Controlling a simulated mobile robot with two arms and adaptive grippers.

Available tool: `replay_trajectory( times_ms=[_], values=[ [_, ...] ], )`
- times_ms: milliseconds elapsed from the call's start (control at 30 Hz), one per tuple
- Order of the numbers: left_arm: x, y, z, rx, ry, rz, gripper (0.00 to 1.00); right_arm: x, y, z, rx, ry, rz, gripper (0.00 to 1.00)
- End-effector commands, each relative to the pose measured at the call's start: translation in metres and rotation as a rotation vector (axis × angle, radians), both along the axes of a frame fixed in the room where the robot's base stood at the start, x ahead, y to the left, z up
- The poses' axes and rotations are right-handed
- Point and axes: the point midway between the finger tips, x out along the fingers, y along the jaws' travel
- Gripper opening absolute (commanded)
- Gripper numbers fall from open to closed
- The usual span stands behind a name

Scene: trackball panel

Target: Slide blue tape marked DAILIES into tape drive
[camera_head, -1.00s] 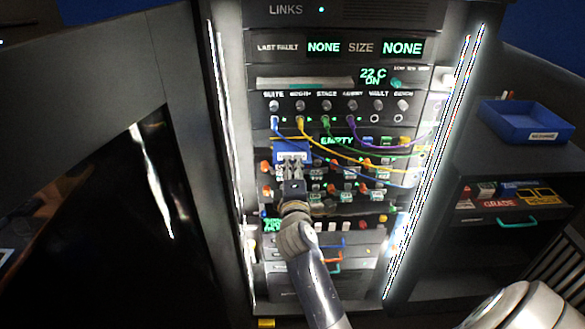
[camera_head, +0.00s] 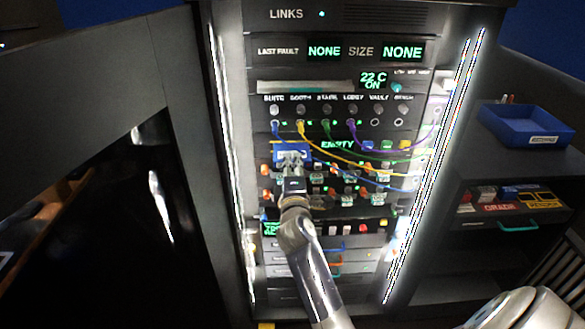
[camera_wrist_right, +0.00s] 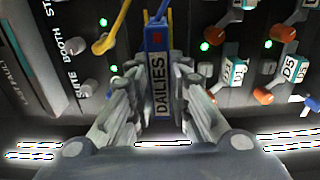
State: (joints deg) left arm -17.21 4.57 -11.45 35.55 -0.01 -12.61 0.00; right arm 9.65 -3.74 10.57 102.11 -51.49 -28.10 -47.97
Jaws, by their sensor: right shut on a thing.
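The blue tape marked DAILIES (camera_wrist_right: 158,75) is between the fingers of my right gripper (camera_wrist_right: 158,100), its white label readable in the right wrist view. In the head view the blue tape (camera_head: 291,149) is at the left of the rack front, just below the cable sockets. My right gripper (camera_head: 292,165) is shut on it from below. The tape drive (camera_head: 337,145), with a green EMPTY display, is at the tape's height. Whether the tape's front end is inside a slot is hidden. My left gripper is not in view.
Blue, yellow, green and purple cables (camera_head: 352,140) hang from the sockets across the panel, close to the tape. Orange and teal knobs and labels (camera_head: 345,175) sit below. A blue tray (camera_head: 528,125) stands on the right-hand shelf, above several tapes.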

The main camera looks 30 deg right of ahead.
Motion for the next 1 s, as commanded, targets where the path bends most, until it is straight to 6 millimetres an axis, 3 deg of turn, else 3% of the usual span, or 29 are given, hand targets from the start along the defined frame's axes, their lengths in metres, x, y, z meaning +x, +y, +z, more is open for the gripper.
replay_trajectory(
  times_ms=[1000],
  values=[
    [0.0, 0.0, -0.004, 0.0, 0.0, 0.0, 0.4, 0.022, -0.013, 0.001, -0.002, -0.001, 0.0, 0.0]
  ],
)
